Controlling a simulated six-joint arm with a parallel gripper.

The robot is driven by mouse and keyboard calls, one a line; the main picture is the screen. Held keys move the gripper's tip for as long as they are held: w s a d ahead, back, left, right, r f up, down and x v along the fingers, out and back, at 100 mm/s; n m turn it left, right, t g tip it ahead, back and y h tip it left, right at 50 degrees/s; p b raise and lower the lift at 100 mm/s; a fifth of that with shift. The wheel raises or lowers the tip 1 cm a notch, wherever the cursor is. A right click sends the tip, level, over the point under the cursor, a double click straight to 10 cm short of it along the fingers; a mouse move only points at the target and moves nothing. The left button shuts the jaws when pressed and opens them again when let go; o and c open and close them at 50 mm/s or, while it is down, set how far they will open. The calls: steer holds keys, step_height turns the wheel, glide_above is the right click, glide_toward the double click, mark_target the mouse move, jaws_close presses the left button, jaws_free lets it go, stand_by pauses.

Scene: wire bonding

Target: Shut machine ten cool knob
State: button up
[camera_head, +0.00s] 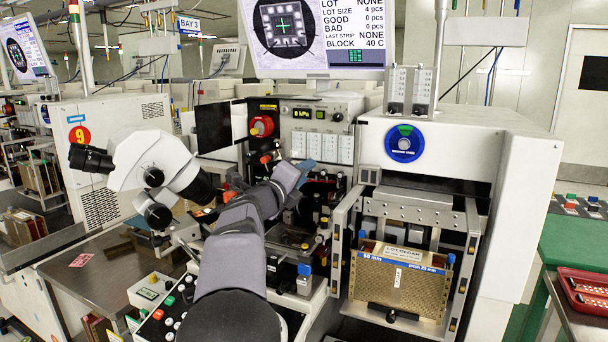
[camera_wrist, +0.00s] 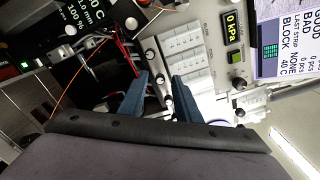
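My gripper (camera_wrist: 160,76) shows two blue fingers standing apart in the wrist view, with nothing held between them. Small round knobs (camera_wrist: 160,79) along the edge of the white gauge panel (camera_wrist: 182,48) show between and beyond the fingertips. I cannot tell whether the fingers touch any knob. No label reading "cool" is legible, so I cannot tell which knob it is. In the head view my gripper (camera_head: 293,176) is in front of the machine, below the white gauges (camera_head: 330,148); its fingers partly hide the parts behind.
A microscope (camera_head: 155,170) stands left of my arm. A gold magazine (camera_head: 398,282) sits at right. Loose wires (camera_wrist: 125,55) hang near the fingers.

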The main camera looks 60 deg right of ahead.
steer(key=a+b, duration=0.1)
steer(key=a, duration=0.6)
stand_by(0.4)
